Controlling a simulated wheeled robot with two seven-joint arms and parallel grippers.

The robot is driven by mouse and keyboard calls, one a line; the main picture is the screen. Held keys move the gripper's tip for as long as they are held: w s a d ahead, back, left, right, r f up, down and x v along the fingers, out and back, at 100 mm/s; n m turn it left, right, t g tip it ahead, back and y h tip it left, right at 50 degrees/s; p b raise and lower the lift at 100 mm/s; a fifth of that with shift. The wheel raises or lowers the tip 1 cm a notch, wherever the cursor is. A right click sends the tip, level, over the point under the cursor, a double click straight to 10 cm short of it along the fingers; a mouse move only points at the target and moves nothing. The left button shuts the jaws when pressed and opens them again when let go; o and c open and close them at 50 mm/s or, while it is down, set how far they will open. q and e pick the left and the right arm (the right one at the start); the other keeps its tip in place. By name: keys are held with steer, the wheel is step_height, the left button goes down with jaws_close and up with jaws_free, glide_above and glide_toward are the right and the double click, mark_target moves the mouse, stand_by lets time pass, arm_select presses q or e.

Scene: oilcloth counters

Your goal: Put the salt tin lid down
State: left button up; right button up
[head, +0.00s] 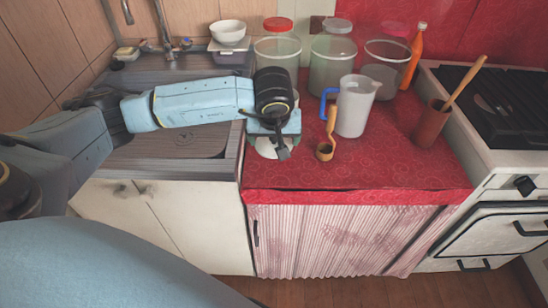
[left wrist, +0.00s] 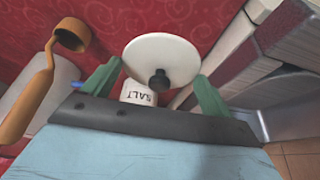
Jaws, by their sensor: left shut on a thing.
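The salt tin lid (left wrist: 178,52) is a white disc with a black knob, seen face-on in the left wrist view. My left gripper (left wrist: 158,84) has its green fingers at either side of the lid and is shut on it. In the head view the gripper (head: 270,146) is over the left part of the red counter, with part of the white lid (head: 264,150) below it. The salt tin (left wrist: 138,93), white with dark SALT lettering, shows partly past the lid in the wrist view. The arm hides it in the head view. My right gripper is not in view.
A wooden ladle (head: 326,150) and a pale jug (head: 355,106) with a blue handle stand right of the gripper. Jars (head: 332,62) line the back. A brown pot (head: 432,124) stands near the stove. The red cloth's front right (head: 400,165) is clear; the sink is left.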

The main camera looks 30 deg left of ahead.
mark_target(274, 164)
arm_select(q)
step_height(274, 164, down, 5)
steer(key=shift+f+b, duration=0.2)
steer(key=shift+b, duration=0.2)
steer(key=shift+r, duration=0.1)
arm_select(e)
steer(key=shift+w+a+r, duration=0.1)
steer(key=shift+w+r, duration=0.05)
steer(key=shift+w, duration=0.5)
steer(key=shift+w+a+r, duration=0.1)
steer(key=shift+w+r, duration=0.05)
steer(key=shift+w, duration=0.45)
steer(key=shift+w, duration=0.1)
arm_select(q)
steer(key=o, duration=0.8)
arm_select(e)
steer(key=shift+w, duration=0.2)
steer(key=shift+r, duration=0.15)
arm_select(q)
steer(key=p+v, duration=0.2)
steer(key=v, duration=1)
steer(key=shift+d, duration=0.1)
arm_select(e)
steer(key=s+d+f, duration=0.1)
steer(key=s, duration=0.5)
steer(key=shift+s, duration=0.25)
